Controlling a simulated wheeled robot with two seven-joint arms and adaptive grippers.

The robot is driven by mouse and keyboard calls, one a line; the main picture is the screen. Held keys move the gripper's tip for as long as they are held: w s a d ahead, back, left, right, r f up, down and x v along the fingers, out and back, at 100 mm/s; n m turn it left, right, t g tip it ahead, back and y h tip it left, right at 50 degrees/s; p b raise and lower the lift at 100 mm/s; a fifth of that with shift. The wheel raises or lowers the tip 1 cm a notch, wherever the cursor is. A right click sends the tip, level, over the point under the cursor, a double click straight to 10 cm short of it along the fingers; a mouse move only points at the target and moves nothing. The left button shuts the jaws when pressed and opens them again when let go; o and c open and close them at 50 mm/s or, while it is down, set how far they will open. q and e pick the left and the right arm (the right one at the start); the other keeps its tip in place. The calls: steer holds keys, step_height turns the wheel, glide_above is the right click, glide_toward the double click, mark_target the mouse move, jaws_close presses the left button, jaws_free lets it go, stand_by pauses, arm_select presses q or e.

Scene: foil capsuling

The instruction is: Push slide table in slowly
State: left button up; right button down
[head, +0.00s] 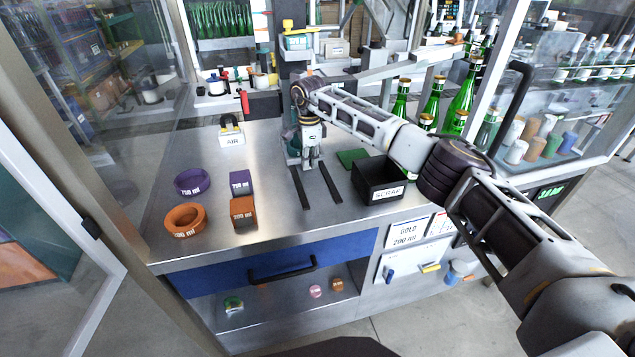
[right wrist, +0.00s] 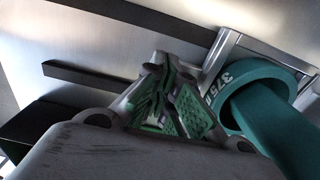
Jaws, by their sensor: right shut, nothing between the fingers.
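Two dark parallel rails (head: 301,188) lie on the steel worktop in front of my right gripper (head: 312,163). They also show in the right wrist view (right wrist: 90,75). A metal plate edge (right wrist: 226,48), which looks like the slide table, sits at the rails' end under a teal ring marked 375 (right wrist: 250,80) and a teal block (right wrist: 275,130). My right gripper, also in the right wrist view (right wrist: 172,85), is shut and empty, pointing down beside the teal ring. Whether it touches the plate or ring I cannot tell. In the head view the gripper mostly hides the plate. My left gripper is not in view.
A black SCRAP bin (head: 379,182) stands right of the rails, with a green pad (head: 351,157) behind it. Purple and orange rings (head: 185,219) and blocks (head: 243,212) stand left. Green bottles (head: 462,98) stand behind my right arm.

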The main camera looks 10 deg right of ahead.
steer(key=shift+w, duration=0.65)
steer(key=shift+s, duration=0.9)
steer(key=shift+s+p, duration=0.45)
steer(key=shift+s, duration=0.2)
